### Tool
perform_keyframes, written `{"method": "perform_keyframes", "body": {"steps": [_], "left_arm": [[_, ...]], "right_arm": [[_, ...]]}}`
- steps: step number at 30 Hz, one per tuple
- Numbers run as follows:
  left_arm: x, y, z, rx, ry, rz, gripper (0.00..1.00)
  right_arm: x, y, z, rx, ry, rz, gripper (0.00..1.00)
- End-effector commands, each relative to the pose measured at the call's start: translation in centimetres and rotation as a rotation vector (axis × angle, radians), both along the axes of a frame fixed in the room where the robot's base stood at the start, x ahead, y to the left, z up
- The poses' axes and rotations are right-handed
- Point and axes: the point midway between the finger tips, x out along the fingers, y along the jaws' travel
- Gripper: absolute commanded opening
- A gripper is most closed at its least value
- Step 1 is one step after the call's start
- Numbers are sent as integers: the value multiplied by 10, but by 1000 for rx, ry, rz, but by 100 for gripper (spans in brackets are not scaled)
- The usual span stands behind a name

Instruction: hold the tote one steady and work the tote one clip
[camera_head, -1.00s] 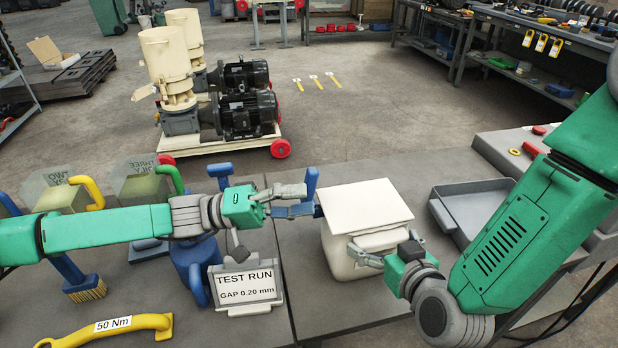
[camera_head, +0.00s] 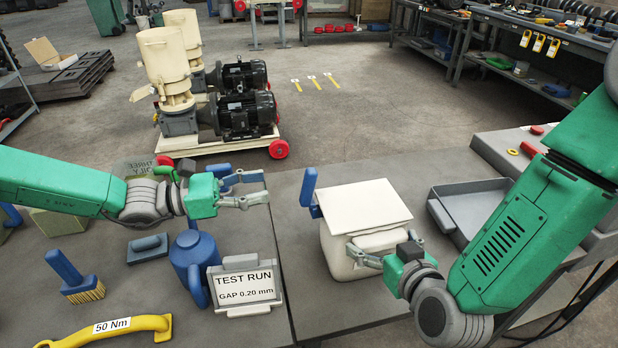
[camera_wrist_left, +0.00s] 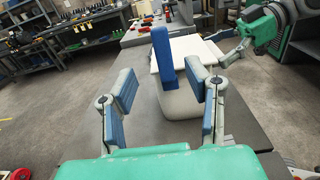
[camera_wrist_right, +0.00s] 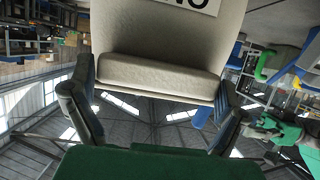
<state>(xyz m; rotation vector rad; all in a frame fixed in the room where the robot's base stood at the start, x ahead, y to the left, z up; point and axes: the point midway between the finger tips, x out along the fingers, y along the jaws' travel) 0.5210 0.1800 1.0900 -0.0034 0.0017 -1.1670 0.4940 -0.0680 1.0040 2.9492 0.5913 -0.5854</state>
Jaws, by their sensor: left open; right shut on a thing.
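The tote, a white box (camera_head: 344,262) with a flat pale lid (camera_head: 362,206), stands on the grey bench. Its blue clip (camera_head: 308,187) stands upright at the lid's left edge and shows in the left wrist view (camera_wrist_left: 163,58). My left gripper (camera_head: 254,189) is open and empty, left of the clip and apart from it. My right gripper (camera_head: 385,254) is shut on the tote's front ledge. In the right wrist view that ledge (camera_wrist_right: 158,76) lies between the fingers, below a partly cut-off label.
A blue jug (camera_head: 192,255) and a "TEST RUN" sign (camera_head: 246,284) stand left of the tote. A brush (camera_head: 75,275), a grey-blue block (camera_head: 148,247) and a yellow handle (camera_head: 110,328) lie further left. A grey tray (camera_head: 470,210) is at right.

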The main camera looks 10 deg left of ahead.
Motion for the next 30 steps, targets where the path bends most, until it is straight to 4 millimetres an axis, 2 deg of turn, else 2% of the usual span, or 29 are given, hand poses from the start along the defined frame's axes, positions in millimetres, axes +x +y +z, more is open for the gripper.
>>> {"method": "perform_keyframes", "body": {"steps": [1, 9, 15, 21, 28, 29, 30], "left_arm": [[2, -10, -1, 0, 1, -6, 43], [24, -61, -1, 2, -2, -6, 43], [35, -86, -1, 2, -4, -4, 43], [39, -95, -1, 0, -3, -3, 43], [39, -95, 0, 1, -4, -2, 43], [39, -95, 0, 1, -4, -2, 36], [39, -95, 0, 1, -4, -2, 22]], "right_arm": [[-3, 0, -5, -6, 12, 4, 43], [-3, 0, -5, -7, 11, 4, 43], [-3, 0, -4, -7, 11, 4, 43], [-3, 0, -4, -7, 11, 3, 43], [-3, 0, -4, -6, 12, 3, 43], [-3, 0, -4, -6, 12, 3, 43], [-3, 0, -4, -6, 12, 3, 43]]}}
